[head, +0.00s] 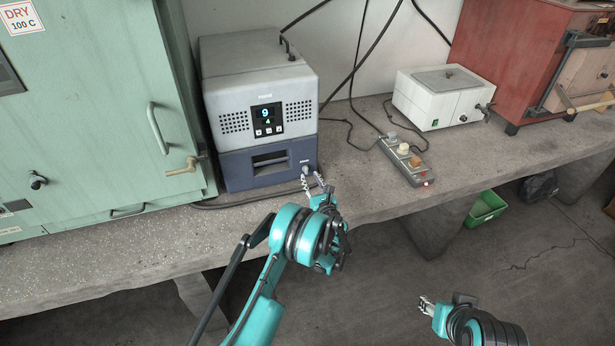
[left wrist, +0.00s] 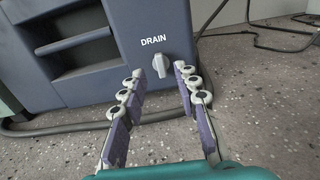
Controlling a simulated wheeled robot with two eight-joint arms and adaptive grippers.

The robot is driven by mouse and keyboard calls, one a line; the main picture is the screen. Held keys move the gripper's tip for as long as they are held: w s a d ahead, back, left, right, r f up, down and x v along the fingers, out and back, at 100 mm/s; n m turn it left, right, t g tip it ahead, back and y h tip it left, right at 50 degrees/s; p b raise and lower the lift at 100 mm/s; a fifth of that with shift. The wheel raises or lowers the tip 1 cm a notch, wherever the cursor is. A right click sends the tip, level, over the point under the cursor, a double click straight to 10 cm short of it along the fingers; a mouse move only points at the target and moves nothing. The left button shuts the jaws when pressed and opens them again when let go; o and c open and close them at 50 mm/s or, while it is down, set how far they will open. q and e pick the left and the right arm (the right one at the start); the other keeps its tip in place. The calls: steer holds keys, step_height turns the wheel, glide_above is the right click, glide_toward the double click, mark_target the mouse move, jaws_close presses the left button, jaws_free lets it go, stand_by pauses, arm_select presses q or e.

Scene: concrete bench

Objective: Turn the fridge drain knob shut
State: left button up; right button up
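The fridge (head: 262,90) is a grey box with a dark blue lower part, standing on the concrete bench. Its drain knob (head: 306,169) is at the lower right of the front. In the left wrist view the light grey knob (left wrist: 161,66) sits below the word DRAIN, its grip close to upright with a slight tilt. My left gripper (head: 313,181) is just in front of it. In the left wrist view its padded fingers (left wrist: 159,74) are spread, one on each side of the knob, with gaps. My right gripper (head: 426,306) is away at the lower right, beyond the bench edge; its opening is unclear.
A green cabinet (head: 90,110) stands left of the fridge. A power strip (head: 405,158) with cables lies to the right, then a white bath (head: 435,97) and a red oven (head: 515,55). The bench (head: 130,245) is clear in front. A green bin (head: 486,208) is on the floor.

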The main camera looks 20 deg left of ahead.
mark_target(306, 172)
arm_select(q)
steer(key=shift+b+x, duration=0.35)
steer(key=shift+x, duration=1.45)
jaws_close()
steer(key=shift+n, duration=0.3)
steer(key=n, duration=0.3)
steer(key=shift+n, duration=0.3)
steer(key=n, duration=0.4)
steer(key=shift+s+n, duration=0.1)
steer(key=shift+n, duration=0.2)
steer(key=n, duration=0.4)
steer(key=shift+a+f, duration=0.1)
steer(key=n, duration=0.5)
steer(key=shift+f, duration=0.1)
